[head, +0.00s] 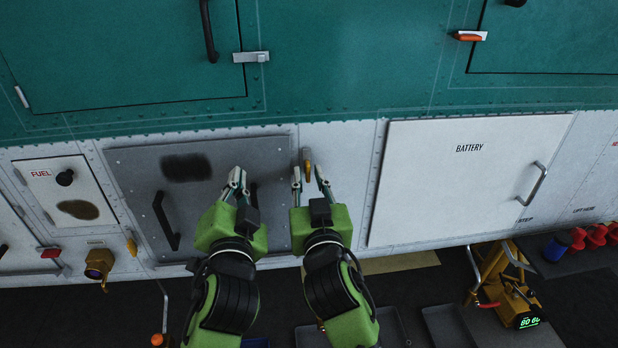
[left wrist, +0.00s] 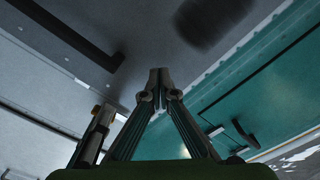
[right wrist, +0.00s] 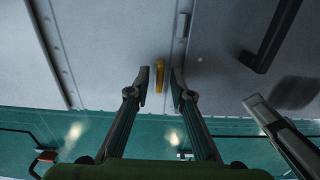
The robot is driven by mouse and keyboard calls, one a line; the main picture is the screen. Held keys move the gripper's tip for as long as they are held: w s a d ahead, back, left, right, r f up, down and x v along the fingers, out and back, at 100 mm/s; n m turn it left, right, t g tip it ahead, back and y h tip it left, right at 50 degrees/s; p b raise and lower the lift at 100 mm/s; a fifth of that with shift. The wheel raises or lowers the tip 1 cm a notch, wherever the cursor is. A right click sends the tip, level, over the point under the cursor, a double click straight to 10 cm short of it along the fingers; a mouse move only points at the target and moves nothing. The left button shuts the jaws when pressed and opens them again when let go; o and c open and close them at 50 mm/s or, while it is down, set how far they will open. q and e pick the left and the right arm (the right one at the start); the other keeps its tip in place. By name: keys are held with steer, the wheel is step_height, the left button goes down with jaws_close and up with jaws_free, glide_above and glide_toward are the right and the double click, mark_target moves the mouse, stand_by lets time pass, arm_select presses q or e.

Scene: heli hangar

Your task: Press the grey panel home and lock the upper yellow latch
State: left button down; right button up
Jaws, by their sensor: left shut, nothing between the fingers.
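The grey panel (head: 140,170) lies in the lower white part of the hull, with a black handle and a dark smudge (head: 187,167). I cannot tell whether it sits flush. The upper yellow latch (head: 307,160) is roughly upright beside the panel's right edge. My left gripper (head: 238,176) is shut and empty, its tips in front of the panel's upper right part; in the left wrist view its tips (left wrist: 159,76) are together. My right gripper (head: 309,172) is open; in the right wrist view its fingers (right wrist: 162,78) stand either side of the latch (right wrist: 160,74), with no clear contact.
A white BATTERY door (head: 465,190) with a handle is to the right, and a small FUEL door (head: 62,195) to the left. A teal hull section (head: 340,60) with handles runs above. A yellow jack-like device (head: 505,285) stands on the floor at right.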

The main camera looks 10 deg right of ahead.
mark_target(238, 164)
arm_select(q)
steer(key=shift+w, duration=1.65)
stand_by(0.4)
arm_select(e)
jaws_close()
